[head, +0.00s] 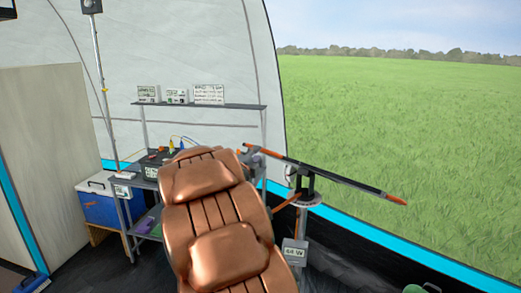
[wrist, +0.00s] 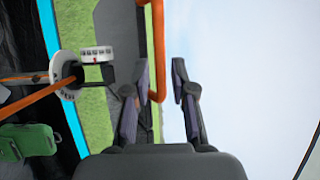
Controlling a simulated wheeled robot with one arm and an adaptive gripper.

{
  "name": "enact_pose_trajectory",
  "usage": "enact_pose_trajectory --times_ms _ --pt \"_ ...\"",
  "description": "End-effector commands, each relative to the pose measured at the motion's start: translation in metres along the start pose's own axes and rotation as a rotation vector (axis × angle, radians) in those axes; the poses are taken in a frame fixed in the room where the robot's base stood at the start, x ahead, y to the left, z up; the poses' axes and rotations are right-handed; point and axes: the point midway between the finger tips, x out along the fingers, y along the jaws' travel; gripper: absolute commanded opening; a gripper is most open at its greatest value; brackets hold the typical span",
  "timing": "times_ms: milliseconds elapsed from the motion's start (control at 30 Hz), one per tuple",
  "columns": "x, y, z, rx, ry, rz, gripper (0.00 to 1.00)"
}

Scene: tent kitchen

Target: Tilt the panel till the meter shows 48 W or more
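The panel (head: 345,182) shows nearly edge-on in the head view, a thin dark slab on a stand, sloping down to the right, with orange at both ends. The meter (head: 295,252) below it reads what looks like 44 W. In the wrist view the panel (wrist: 118,45) is a grey slab with an orange handle bar (wrist: 158,50) along its side. My gripper (wrist: 160,72) is open, its two fingers on either side of the lower part of the bar, with a clear gap to the right finger. In the head view my copper arm hides most of the gripper.
The stand has a round white dial (head: 306,198). A blue cooler (head: 98,203) is at the left. A green object (wrist: 35,140) lies low in the wrist view. Open grass lies beyond the tent edge.

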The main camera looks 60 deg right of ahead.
Motion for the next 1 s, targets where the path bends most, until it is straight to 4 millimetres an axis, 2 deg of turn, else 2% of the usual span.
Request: enact_pose_trajectory --times_ms 200,400,833,867,1000 --pt "0.029 -0.001 0.0 -0.001 -0.001 0.002 0.25" --pt "0.046 0.001 0.001 -0.003 -0.001 0.003 0.25" --pt "0.052 0.001 0.001 -0.001 -0.003 0.003 0.25" --pt "0.052 0.001 0.001 -0.001 -0.003 0.003 0.24" --pt "0.052 0.001 0.001 -0.001 -0.003 0.003 0.09"
